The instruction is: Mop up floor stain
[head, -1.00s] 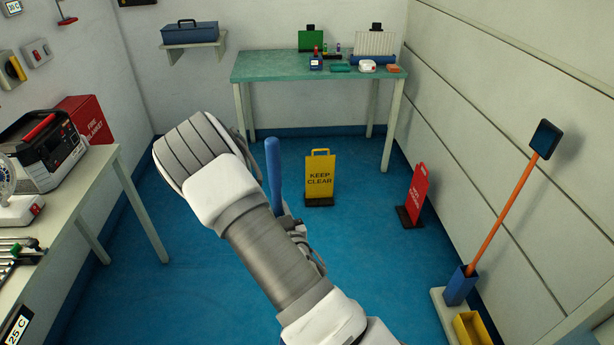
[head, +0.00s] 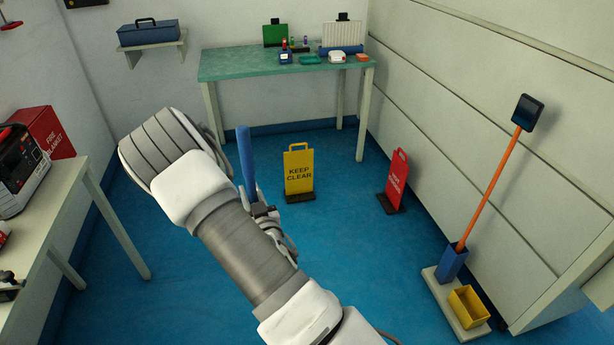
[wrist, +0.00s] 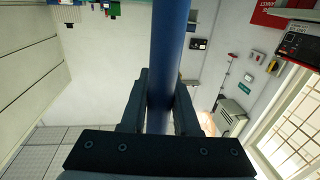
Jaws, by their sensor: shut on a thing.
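My gripper (wrist: 160,115) is shut on a blue handle (wrist: 168,50) in the wrist view. In the head view the upper part of the blue handle (head: 246,160) stands nearly upright beyond my arm. The lower end of the handle, with whatever mop head it has, is hidden behind my arm. My gripper itself is mostly hidden there too. No stain shows on the visible blue floor (head: 340,250).
A yellow keep-clear sign (head: 299,172) and a red sign (head: 396,180) stand on the floor ahead. An orange-handled tool (head: 490,190) stands in a blue holder at right, beside a yellow bin (head: 468,307). A green table (head: 225,65) stands at the back; a bench (head: 50,210) is left.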

